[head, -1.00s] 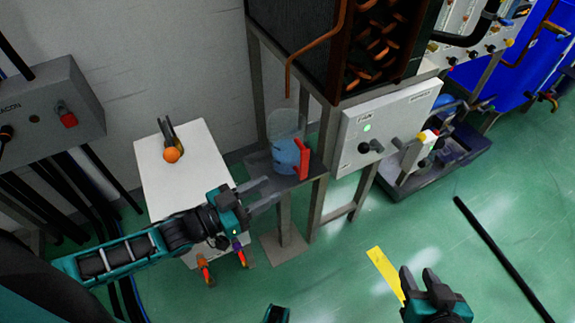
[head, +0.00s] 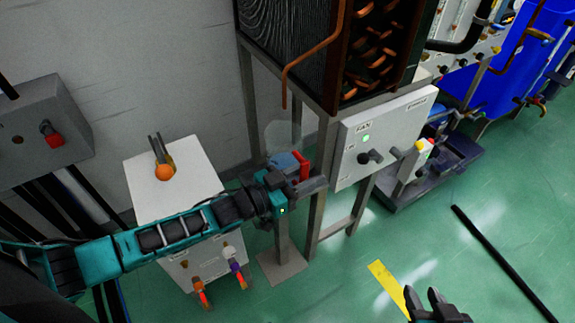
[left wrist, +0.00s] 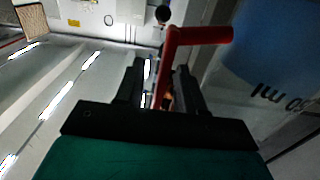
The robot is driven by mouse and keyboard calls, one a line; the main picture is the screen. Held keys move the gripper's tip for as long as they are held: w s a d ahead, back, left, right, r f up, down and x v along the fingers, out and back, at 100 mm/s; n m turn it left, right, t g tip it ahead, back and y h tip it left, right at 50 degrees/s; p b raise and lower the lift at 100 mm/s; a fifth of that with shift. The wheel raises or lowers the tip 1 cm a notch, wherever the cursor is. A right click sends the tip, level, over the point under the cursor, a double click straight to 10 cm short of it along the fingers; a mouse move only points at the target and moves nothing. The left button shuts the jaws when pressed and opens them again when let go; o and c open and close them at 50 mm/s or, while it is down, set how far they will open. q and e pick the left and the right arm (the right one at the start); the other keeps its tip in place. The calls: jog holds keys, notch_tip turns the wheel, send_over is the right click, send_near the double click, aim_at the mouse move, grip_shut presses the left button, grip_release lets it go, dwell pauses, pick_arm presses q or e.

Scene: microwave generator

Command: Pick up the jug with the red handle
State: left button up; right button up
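The jug (head: 288,160) is translucent with blue contents and a red handle (head: 305,166). It stands under the copper pipe on a small shelf, its lower part hidden by my left gripper (head: 309,182). In the left wrist view the red handle (left wrist: 196,36) reaches down between the two fingers of the left gripper (left wrist: 160,75). Those fingers are apart, with a gap visible beside the handle. The jug's blue body (left wrist: 275,50) lies to the right. My right gripper (head: 427,297) is at the bottom edge, empty, its fingers apart.
A white box (head: 190,195) with an orange knob stands left of the jug. A metal frame post (head: 320,180) rises close beside the left gripper, and a control panel (head: 385,135) is to the right. The green floor at right is mostly clear.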

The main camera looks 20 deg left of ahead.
pick_arm(q)
jog(key=shift+w+d, duration=0.35)
jog(key=shift+w, duration=0.05)
grip_shut()
dwell(1.2)
